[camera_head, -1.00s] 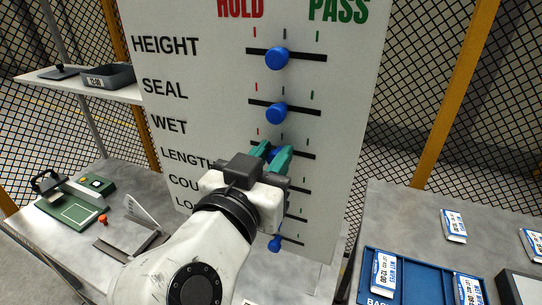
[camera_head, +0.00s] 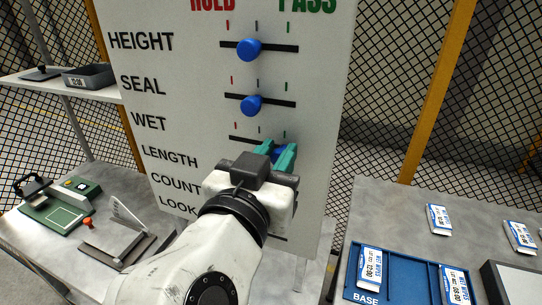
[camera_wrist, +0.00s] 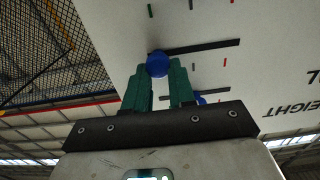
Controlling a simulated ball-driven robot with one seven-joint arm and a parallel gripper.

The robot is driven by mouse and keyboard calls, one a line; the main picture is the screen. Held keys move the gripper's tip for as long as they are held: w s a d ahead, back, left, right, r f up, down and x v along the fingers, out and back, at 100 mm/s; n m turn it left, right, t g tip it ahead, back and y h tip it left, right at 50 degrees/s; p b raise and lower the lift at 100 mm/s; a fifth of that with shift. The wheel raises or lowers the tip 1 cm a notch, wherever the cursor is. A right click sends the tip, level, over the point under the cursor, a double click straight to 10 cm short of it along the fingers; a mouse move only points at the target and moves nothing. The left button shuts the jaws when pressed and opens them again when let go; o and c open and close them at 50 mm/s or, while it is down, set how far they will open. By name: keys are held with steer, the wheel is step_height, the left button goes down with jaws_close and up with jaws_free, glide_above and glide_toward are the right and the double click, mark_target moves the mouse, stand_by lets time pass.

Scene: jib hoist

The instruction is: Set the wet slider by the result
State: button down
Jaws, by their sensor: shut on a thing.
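A white upright board (camera_head: 325,80) carries rows of sliders, with HOLD in red at left and PASS in green at right. My gripper (camera_head: 277,150) is shut on the blue knob of the wet slider (camera_head: 280,154). This knob stands near the right, PASS end of the WET slot. In the wrist view the wet knob (camera_wrist: 157,64) sits between the green fingertips at the left end of its slot. The height knob (camera_head: 248,48) and seal knob (camera_head: 251,105) stand near the middle of their slots. My arm hides the lower sliders.
At right, a table holds a blue tray (camera_head: 398,277) labelled BASE with white-and-blue packs, and loose packs such as one pack (camera_head: 438,219). At left are a shelf with a grey bin (camera_head: 88,76) and a table with a green device (camera_head: 60,208). Mesh fencing stands behind.

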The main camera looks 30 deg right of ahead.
steer(key=c, duration=0.9)
jaws_free()
steer(key=shift+s+d, duration=0.1)
steer(key=shift+s, duration=0.05)
steer(key=shift+s+a+f, duration=0.1)
steer(key=shift+s+a, duration=0.15)
steer(key=shift+a, duration=0.2)
steer(key=b+v, duration=0.3)
steer(key=v, duration=0.6)
steer(key=shift+s+a, duration=0.25)
steer(key=shift+a, duration=0.05)
